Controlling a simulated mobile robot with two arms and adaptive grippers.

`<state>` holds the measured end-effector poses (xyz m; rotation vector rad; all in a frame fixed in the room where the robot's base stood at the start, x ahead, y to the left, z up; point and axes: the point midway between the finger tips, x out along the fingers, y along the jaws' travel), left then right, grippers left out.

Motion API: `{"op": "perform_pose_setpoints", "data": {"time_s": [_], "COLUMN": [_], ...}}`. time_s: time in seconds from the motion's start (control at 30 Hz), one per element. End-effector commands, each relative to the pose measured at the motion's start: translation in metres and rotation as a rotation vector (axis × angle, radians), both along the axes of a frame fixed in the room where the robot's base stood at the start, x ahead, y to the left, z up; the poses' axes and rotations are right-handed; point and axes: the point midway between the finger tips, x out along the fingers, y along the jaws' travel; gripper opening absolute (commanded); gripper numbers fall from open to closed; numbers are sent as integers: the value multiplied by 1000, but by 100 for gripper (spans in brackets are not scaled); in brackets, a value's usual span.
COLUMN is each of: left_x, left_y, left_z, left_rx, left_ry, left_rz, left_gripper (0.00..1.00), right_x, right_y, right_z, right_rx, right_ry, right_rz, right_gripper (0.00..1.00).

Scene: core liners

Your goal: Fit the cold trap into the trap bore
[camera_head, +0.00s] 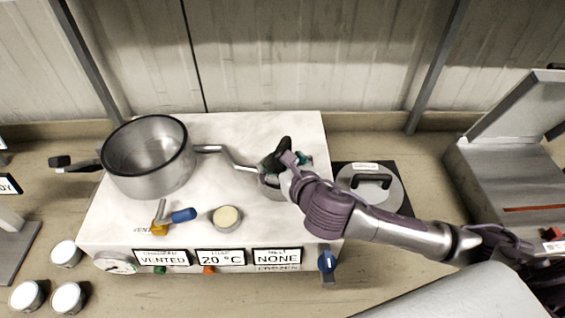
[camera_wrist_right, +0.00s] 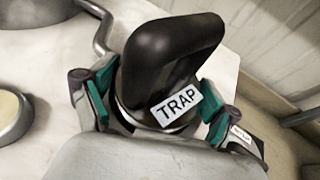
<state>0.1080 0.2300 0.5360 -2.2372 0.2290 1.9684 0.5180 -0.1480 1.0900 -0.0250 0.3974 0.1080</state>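The cold trap (camera_head: 280,152) shows as a black loop handle above a steel ring (camera_head: 270,181) on the white bench unit. In the right wrist view the cold trap (camera_wrist_right: 160,65) carries a white TRAP label. My right gripper (camera_head: 287,166) is at the trap. In the wrist view its teal pads (camera_wrist_right: 157,100) lie on both sides of the trap, close against it, so it looks shut on the trap just below the handle. The trap's lower part and the bore are hidden, so I cannot tell how deep it sits. My left gripper is not in view.
A steel pot (camera_head: 150,165) stands on the unit (camera_head: 240,130), joined by a pipe (camera_head: 230,157) toward the trap. A blue-handled valve (camera_head: 183,215) and a round cream cap (camera_head: 227,217) are in front. A lid (camera_head: 372,190) lies right; signs (camera_head: 221,256) read VENTED, 20 °C, NONE.

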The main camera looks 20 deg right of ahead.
Motion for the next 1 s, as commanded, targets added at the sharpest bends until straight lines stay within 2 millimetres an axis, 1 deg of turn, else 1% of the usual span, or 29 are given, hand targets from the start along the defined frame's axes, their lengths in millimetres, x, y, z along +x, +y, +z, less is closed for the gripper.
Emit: {"op": "perform_pose_setpoints", "data": {"time_s": [0.13, 0.3, 0.47, 0.57, 0.77, 0.8, 0.9, 0.93, 1.0], "left_x": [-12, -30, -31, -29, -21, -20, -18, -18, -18], "left_y": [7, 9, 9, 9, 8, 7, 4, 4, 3], "left_z": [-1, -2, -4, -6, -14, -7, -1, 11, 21], "left_rx": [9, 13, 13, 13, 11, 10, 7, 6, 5], "left_ry": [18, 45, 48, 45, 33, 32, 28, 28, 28], "left_rz": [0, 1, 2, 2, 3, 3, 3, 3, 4], "left_gripper": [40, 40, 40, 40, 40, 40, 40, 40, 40], "right_x": [0, 1, -5, -17, -58, -67, -87, -89, -95], "right_y": [0, 0, 0, -1, -6, -7, -9, -10, -11], "right_z": [1, 2, 4, 8, 24, 31, 41, 46, 48], "right_rx": [0, 1, 2, 1, 2, 0, 0, -1, 0], "right_ry": [-3, -4, -5, -6, -6, -2, -1, 1, 1], "right_rz": [0, 1, 3, 3, 5, 4, 3, 0, -1], "right_gripper": [100, 100, 100, 100, 100, 100, 100, 100, 100]}}
